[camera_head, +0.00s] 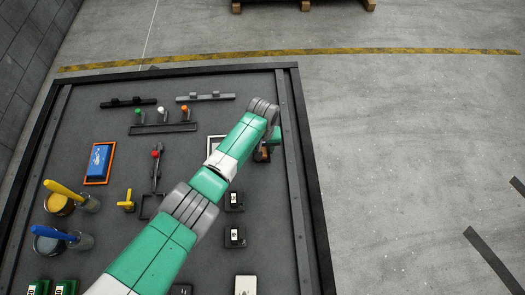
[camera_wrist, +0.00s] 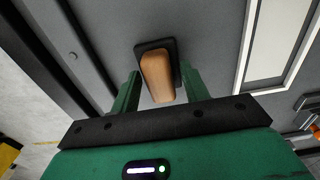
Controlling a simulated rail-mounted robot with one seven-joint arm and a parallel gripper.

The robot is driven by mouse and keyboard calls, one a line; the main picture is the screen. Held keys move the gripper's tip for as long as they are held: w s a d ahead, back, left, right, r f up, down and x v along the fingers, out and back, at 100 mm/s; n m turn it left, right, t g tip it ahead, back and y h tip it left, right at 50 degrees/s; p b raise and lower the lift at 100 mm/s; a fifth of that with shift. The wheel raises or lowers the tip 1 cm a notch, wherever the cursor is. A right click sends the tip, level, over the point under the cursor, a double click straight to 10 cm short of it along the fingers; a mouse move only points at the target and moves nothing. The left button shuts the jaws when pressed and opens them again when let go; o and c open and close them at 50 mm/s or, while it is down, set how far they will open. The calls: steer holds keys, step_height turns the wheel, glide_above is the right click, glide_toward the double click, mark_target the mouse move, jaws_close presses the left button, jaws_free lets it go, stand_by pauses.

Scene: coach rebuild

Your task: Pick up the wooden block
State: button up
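The wooden block (camera_wrist: 157,78) is a light brown bar with rounded edges, standing out of a dark square base in the wrist view. In the head view only a small brown part of the block (camera_head: 262,154) shows below the end of my arm. My gripper (camera_wrist: 160,80) has two green fingers, one on each side of the block. The fingers are apart, with a narrow gap visible between each finger and the block. In the head view my gripper (camera_head: 274,136) is partly hidden behind my wrist.
A white square frame (camera_wrist: 290,45) lies beside the block. The dark board's raised rail (camera_head: 296,170) runs close on the right. Small black blocks (camera_head: 234,201) sit below, and levers (camera_head: 160,112) and a blue block in an orange tray (camera_head: 100,158) lie left.

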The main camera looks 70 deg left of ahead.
steer(key=c, duration=0.3)
step_height(320, 180, up, 10)
steer(key=p, duration=0.3)
